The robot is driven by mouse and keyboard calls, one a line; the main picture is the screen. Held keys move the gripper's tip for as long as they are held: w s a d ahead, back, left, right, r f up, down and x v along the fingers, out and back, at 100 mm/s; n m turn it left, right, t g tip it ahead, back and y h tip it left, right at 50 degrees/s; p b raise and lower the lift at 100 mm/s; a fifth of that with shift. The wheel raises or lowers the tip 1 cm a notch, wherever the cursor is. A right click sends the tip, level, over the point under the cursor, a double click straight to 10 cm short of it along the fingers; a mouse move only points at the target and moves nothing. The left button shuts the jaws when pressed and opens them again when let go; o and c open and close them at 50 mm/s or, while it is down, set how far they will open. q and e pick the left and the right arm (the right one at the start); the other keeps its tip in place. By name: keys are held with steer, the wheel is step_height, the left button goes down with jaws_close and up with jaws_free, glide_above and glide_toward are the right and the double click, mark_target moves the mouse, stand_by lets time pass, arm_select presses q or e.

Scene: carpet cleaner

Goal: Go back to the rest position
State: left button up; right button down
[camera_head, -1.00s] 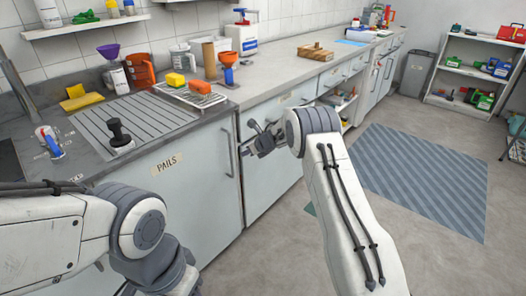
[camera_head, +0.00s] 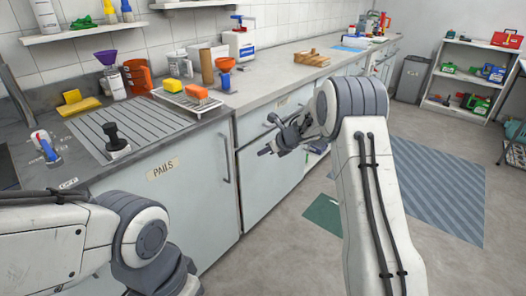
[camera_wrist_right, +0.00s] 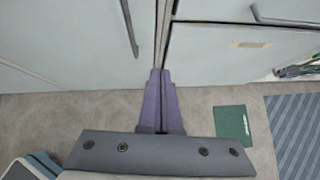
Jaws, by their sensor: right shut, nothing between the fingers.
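My right arm reaches in from the lower right in the head view. Its gripper (camera_head: 268,150) is shut and empty in front of the cabinet doors (camera_head: 262,185), below the counter edge. In the right wrist view its two fingers (camera_wrist_right: 160,75) lie together, above the floor and facing the cabinet fronts. My left arm shows at the lower left of the head view, bent, with its gripper outside the picture.
The counter (camera_head: 270,88) carries a wire rack (camera_head: 187,101) with a yellow and an orange sponge, an orange jug (camera_head: 137,76) and a black-handled tool (camera_head: 114,140). A blue striped mat (camera_head: 440,185) and green mat (camera_head: 322,214) lie on the floor. A shelf (camera_head: 470,79) stands at the back right.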

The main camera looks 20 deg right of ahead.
steer(key=s+a+r+m+t+h, duration=0.2)
steer(key=a+r+m, duration=0.6)
steer(key=m, duration=0.1)
steer(key=s+a+r+m+g+h, duration=0.15)
steer(key=s+a+m, duration=0.25)
steer(key=s+m, duration=0.45)
steer(key=s+a+f+m+g, duration=0.3)
steer(key=s+m, duration=0.5)
steer(key=s, duration=1.2)
steer(key=s+a+f+m+g, duration=0.1)
steer(key=s+m+g, duration=0.65)
steer(key=s, duration=1.15)
step_height(320, 180, up, 19)
steer(key=m+t+p, duration=0.1)
steer(key=p, duration=1.7)
steer(key=shift+w+t+p, duration=0.4)
steer(key=shift+w, duration=0.05)
steer(key=shift+r, duration=0.1)
steer(key=shift+a, duration=0.15)
